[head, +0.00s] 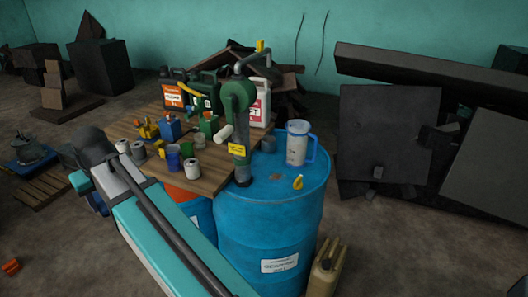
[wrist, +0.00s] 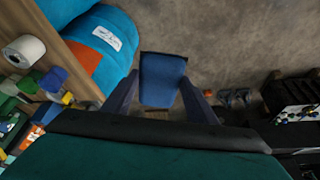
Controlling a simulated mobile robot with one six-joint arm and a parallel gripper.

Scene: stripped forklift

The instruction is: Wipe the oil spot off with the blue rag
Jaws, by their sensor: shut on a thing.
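The blue rag (wrist: 162,78) is a folded dark-blue cloth in the wrist view. My gripper (wrist: 160,92) is shut on it, with one finger on each side, and the rag sticks out beyond the fingers. The floor shows below it. In the head view my arm hides most of the gripper, and I cannot make out the rag there. A small brownish mark (head: 276,177) lies on top of the blue drum (head: 262,197); I cannot tell whether it is the oil spot. My gripper is away from the drum top.
A green hand pump (head: 238,100), a clear jug (head: 298,148) and a small yellow piece (head: 298,182) stand on the drum. The wooden table (head: 205,180) beside it is crowded with cans and canisters. Dark panels (head: 389,135) lean at right.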

